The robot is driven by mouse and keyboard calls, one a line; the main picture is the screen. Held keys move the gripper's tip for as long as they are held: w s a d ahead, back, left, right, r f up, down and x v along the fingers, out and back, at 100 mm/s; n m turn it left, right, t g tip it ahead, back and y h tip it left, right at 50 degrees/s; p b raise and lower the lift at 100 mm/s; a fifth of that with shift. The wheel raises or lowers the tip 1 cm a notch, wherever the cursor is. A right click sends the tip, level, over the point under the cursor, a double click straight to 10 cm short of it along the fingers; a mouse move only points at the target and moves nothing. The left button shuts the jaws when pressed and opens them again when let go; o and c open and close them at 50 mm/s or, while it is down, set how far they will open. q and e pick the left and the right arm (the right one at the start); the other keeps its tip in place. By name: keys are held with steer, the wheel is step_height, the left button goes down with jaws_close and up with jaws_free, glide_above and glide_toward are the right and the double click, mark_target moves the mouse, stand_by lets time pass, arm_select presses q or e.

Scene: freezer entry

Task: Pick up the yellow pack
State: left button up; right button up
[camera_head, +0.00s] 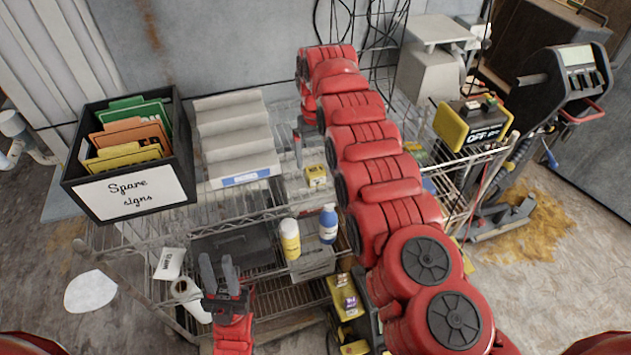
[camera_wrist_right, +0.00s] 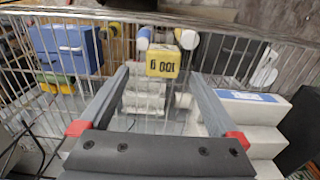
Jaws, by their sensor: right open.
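The yellow pack (camera_head: 317,176) is a small yellow box with dark print. It stands on the wire cart's upper shelf, right of the white stepped rack. My right gripper (camera_head: 299,150) hangs from the red arm just behind and above the pack, partly hidden by its own wrist. In the right wrist view the pack (camera_wrist_right: 163,62) shows ahead, framed between the open fingers (camera_wrist_right: 158,77), with nothing held. My left gripper (camera_head: 220,272) is open and empty, low at the front of the cart, well away from the pack.
The white stepped rack (camera_head: 237,137) and black sign box (camera_head: 127,160) stand left of the pack. A yellow bottle (camera_head: 290,240) and blue bottle (camera_head: 328,224) are lower in front. My right arm covers the cart's right part. A yellow-black device (camera_head: 470,123) sits at right.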

mark_target(315, 169)
steer(key=shift+s+a+f+p, duration=0.1)
steer(key=shift+s+f+p, duration=0.15)
steer(key=shift+f+p, duration=1.15)
steer(key=shift+f, duration=1.1)
steer(key=shift+c, duration=0.3)
steer(key=c, duration=1.5)
